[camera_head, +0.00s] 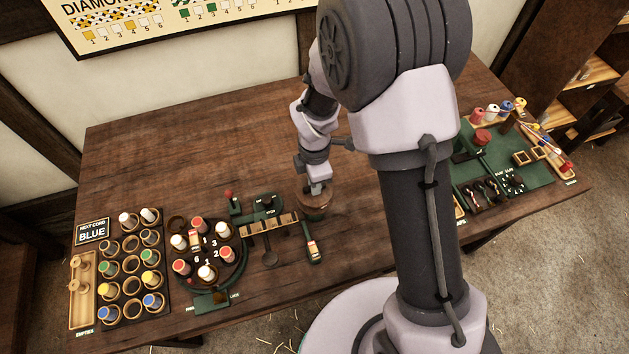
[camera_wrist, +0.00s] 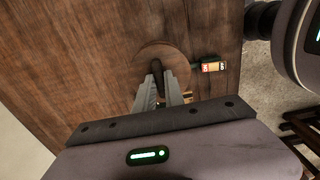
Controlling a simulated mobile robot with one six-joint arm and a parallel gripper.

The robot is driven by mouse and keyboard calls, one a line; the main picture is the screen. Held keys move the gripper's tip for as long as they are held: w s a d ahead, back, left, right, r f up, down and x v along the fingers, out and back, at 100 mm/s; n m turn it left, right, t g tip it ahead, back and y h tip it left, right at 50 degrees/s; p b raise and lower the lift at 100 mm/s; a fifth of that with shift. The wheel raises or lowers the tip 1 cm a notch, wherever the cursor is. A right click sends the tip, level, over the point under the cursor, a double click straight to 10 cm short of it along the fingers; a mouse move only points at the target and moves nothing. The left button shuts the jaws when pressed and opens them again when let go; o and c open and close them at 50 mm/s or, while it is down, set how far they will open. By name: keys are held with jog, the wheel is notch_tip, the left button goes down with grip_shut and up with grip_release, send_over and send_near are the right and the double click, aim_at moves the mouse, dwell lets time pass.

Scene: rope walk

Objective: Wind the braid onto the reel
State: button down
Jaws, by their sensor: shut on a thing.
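The reel (camera_head: 314,208) is a round brown wooden drum on the table, right of the small green stand. In the wrist view it shows from above as a wooden disc (camera_wrist: 150,54) with a dark upright handle (camera_wrist: 157,68). My gripper (camera_head: 316,188) is over the reel, and its two fingers (camera_wrist: 162,88) are shut on the dark handle. The round braiding stand (camera_head: 212,278) with several coloured bobbins is left of the reel. I cannot make out the braid itself; the reel's side is partly hidden by my gripper.
A bobbin rack (camera_head: 132,312) is far left. A green work mat (camera_head: 535,172) is right. The table's back is clear.

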jog(key=c, duration=1.4)
grip_release()
jog(key=shift+c, duration=0.2)
notch_tip(320, 180, up, 17)
jog(key=p, duration=0.4)
jog(key=shift+r, duration=0.2)
